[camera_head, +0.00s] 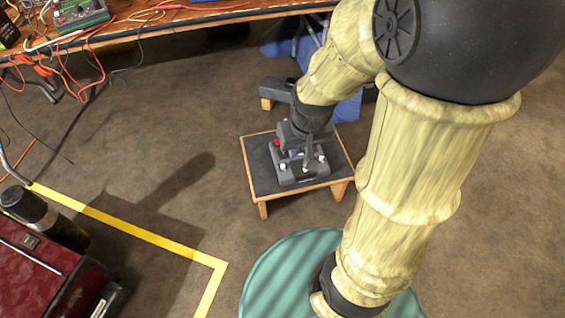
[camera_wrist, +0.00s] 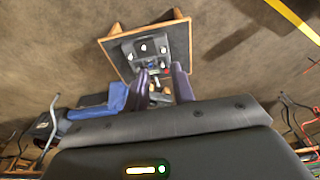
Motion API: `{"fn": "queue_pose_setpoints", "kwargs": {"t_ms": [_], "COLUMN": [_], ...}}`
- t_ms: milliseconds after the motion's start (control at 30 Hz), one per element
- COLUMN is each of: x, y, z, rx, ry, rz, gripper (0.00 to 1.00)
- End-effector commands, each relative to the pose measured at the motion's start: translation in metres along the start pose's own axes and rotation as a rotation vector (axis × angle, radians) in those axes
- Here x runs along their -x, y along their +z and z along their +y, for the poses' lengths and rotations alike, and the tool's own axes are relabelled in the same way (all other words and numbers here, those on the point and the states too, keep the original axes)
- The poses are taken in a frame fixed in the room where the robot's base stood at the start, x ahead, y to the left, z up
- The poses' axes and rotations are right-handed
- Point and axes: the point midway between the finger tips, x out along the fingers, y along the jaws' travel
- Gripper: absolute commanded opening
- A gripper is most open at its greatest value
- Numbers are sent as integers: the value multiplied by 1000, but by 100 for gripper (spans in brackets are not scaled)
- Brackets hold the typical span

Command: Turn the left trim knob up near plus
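A dark grey control box (camera_head: 290,172) with small pale knobs and a red button sits on a low stand (camera_head: 258,178) with a dark top and wooden edge. In the wrist view, the box (camera_wrist: 128,51) lies just beyond my fingertips, with several pale knobs (camera_wrist: 143,48) and a red spot on its face. I cannot tell which knob is the left trim knob, and its marks are too small to read. My gripper (camera_wrist: 163,72) is over the near part of the box, with a gap between its two fingers. Whether the fingertips touch a knob is unclear. The arm hides part of the box in the head view.
A wooden bench (camera_head: 150,22) with cables and devices runs along the back. Blue cloth-like things (camera_head: 347,108) lie behind the stand. A dark red case (camera_head: 35,265) is at lower left, beside yellow floor tape (camera_head: 130,230). The carpet left of the stand is clear.

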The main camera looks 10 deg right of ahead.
Motion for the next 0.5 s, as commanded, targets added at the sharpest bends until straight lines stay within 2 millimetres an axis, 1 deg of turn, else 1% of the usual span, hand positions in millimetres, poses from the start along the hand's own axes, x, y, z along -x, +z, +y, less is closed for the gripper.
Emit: {"fn": "queue_pose_setpoints", "kwargs": {"t_ms": [33, 167, 200, 267, 400, 467, 500], "x": [-8, -32, -42, -57, -96, -115, -128], "y": [-12, -46, -56, -72, -103, -114, -121], "z": [0, 2, 2, 3, 5, 6, 6], "rx": [10, 44, 56, 75, 121, 141, 155], "ry": [-2, -7, -8, -10, -15, -17, -18], "rz": [-15, -52, -63, -81, -122, -139, -150], "gripper": [25, 25, 25, 25, 25, 25, 25]}}
